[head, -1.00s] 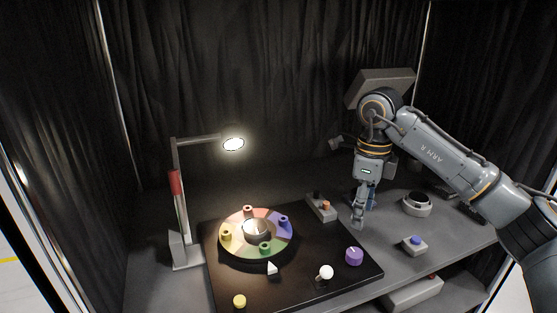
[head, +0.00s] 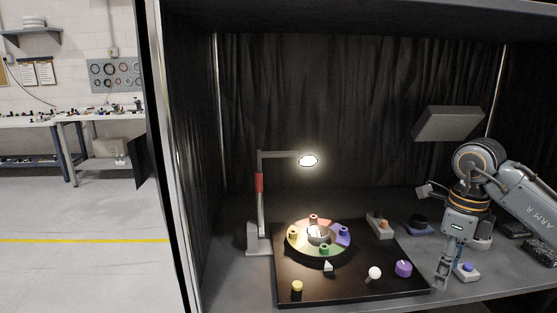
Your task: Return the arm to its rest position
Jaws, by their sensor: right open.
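My right arm (head: 526,206), marked ARM R, comes in from the right in the head view. Its gripper (head: 441,284) points down, open and empty, over the grey table just right of the black board (head: 345,285). A blue button on a small grey box (head: 467,271) shows close to the right of the fingers. I cannot tell how high the fingertips are above the table. My left gripper is not in view.
A round colour-sectored dial (head: 299,243) with several pegs sits on the board, with a purple knob (head: 403,268), a white ball (head: 375,272) and a yellow knob (head: 297,287). A lit lamp (head: 308,160) stands behind left. A grey box (head: 448,123) is at the back right.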

